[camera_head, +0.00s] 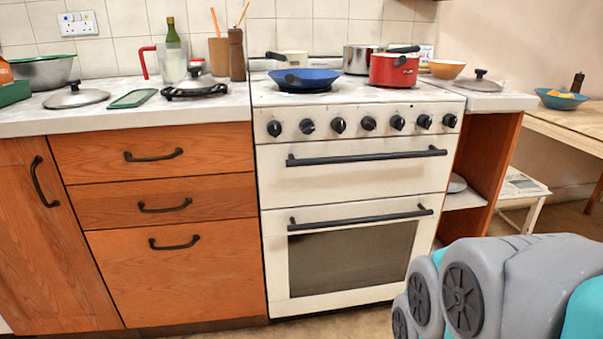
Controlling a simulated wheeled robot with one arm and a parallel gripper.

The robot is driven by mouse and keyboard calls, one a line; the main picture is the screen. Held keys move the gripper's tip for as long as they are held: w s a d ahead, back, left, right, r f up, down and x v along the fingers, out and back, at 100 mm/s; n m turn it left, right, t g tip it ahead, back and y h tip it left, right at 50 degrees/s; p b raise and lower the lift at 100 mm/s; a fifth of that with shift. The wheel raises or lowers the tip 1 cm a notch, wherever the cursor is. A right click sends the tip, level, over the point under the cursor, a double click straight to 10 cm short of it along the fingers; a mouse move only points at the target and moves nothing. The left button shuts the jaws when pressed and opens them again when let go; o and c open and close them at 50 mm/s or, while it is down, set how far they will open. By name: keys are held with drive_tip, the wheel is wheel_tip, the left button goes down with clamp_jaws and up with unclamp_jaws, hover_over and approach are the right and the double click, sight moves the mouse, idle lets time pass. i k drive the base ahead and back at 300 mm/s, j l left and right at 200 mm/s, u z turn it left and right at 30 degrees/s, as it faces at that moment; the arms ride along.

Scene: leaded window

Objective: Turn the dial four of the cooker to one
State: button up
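The white cooker (350,173) stands in the middle of the head view, facing me. A row of several black dials runs along its front panel, just under the hob. Counting from the left, the fourth dial (368,123) is near the middle of the row. The markings around the dials are too small to read. My arm's grey and teal links show at the lower right, well apart from the cooker. My gripper is not in view.
A blue pan (305,77) and a red pot (394,70) stand on the hob above the dials. Two dark bar handles, the upper one (367,156), stick out below the dials. Wooden drawers (165,203) are at left. Some floor shows in front of the cooker.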

sight(368, 123)
drive_tip(key=i+l+u, duration=0.1)
drive_tip(key=l+u, duration=0.6)
drive_tip(key=i+l+u, duration=0.1)
drive_tip(key=l+u, duration=0.3)
drive_tip(key=l, duration=0.75)
drive_tip(key=k+l+u, duration=0.1)
drive_tip(key=l, duration=0.75)
drive_tip(key=k+l+u, duration=0.1)
drive_tip(key=l, duration=0.75)
